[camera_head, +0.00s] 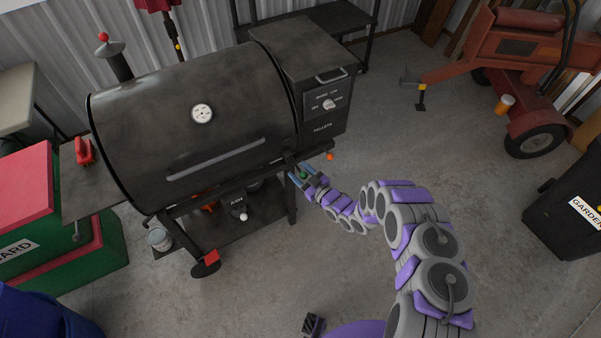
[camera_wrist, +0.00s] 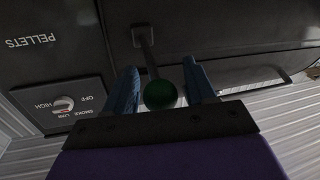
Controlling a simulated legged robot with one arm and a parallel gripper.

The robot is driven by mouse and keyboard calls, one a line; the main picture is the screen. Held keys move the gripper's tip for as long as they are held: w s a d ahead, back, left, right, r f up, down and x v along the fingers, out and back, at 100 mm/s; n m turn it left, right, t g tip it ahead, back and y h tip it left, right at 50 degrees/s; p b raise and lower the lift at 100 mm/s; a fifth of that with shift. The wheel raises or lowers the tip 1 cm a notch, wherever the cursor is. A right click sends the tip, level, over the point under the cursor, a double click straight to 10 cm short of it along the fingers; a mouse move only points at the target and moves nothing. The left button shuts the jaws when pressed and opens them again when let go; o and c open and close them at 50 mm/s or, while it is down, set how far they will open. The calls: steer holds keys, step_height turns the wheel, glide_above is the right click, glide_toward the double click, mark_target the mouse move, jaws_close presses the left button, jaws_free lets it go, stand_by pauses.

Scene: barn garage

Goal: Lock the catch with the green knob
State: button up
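The green knob (camera_wrist: 160,95) sits at the end of a dark catch lever (camera_wrist: 147,52) on the black smoker. In the wrist view it lies between the two blue fingers of my gripper (camera_wrist: 164,88). The fingers are spread, with a gap on each side of the knob. In the head view my gripper (camera_head: 300,174) is at the smoker's right front, below the pellet box, and the green knob (camera_head: 303,175) shows small between the fingers. The black smoker (camera_head: 190,75) has its lid down. How the lever meets its seat is hard to tell.
The pellet box (camera_head: 310,75) with its dial is above my gripper. A small orange thing (camera_head: 330,156) is just right of it. A red tractor (camera_head: 520,60) and a black garden bin (camera_head: 570,205) stand at right. Floor in front is mostly clear.

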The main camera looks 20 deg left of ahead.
jaws_close()
stand_by(0.3)
steer(key=shift+r, duration=0.1)
